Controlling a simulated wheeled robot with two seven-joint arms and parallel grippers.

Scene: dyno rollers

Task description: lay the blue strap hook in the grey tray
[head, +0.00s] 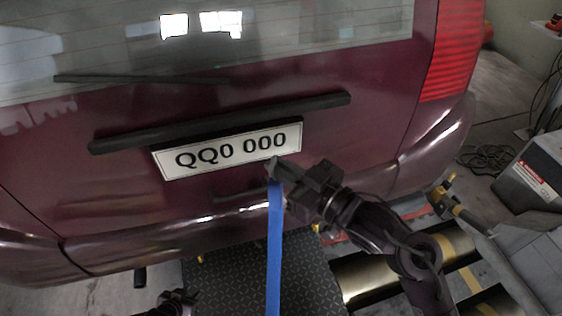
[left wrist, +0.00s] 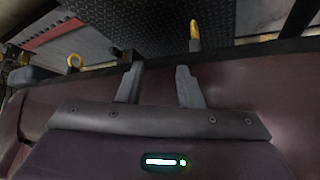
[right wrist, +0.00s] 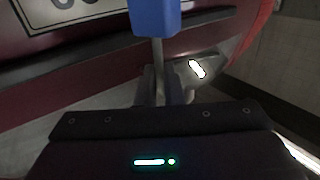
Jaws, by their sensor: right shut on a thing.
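My right gripper (head: 276,178) is in front of the car's rear, just below the licence plate. It is shut on the blue strap hook. The blue strap (head: 275,250) hangs straight down from it past the bottom of the head view. In the right wrist view a blue block (right wrist: 154,17) and a thin grey metal shank (right wrist: 158,62) show by the fingers (right wrist: 160,85). My left gripper (head: 178,297) is low at the bottom edge of the head view. Its fingers (left wrist: 158,85) are apart with nothing between them. I cannot make out the grey tray for certain.
The maroon car (head: 340,150) with its plate (head: 228,150) fills the back. A dark treadplate (head: 235,275) lies below, with rollers (head: 385,268) to its right. A grey cabinet (head: 535,190) and a yellow-tipped bar (head: 445,197) stand at right. Cables (head: 487,157) lie on the floor.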

